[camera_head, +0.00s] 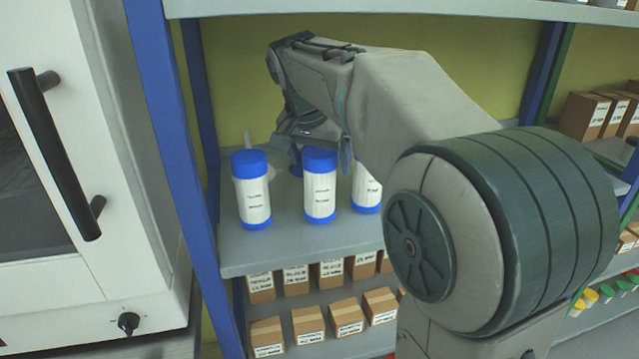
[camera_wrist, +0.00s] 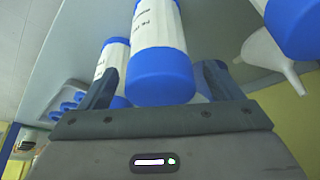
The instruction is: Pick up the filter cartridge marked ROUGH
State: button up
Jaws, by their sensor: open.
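Three white cartridges with blue ends stand upright on the grey shelf: a left one (camera_head: 252,195), a middle one (camera_head: 320,190) and a right one (camera_head: 366,190), partly covered by my arm. Their label print is too small or blurred to read, so I cannot tell which says ROUGH. My gripper (camera_head: 313,155) is open at the middle cartridge's top. In the wrist view the fingers (camera_wrist: 160,78) lie on either side of the middle cartridge's blue end (camera_wrist: 160,76); contact cannot be told. The right cartridge (camera_wrist: 115,52) and left cartridge (camera_wrist: 294,22) also show there.
A pale funnel (camera_wrist: 268,50) is beside the left cartridge in the wrist view. Blue shelf posts (camera_head: 165,120) and an upper shelf board (camera_head: 400,10) frame the space. Small cardboard boxes (camera_head: 308,325) fill the lower shelf. A white cabinet (camera_head: 130,270) stands left.

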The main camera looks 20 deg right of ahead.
jog(key=c, duration=1.4)
jog(key=shift+c, duration=0.2)
jog(key=shift+r, duration=0.2)
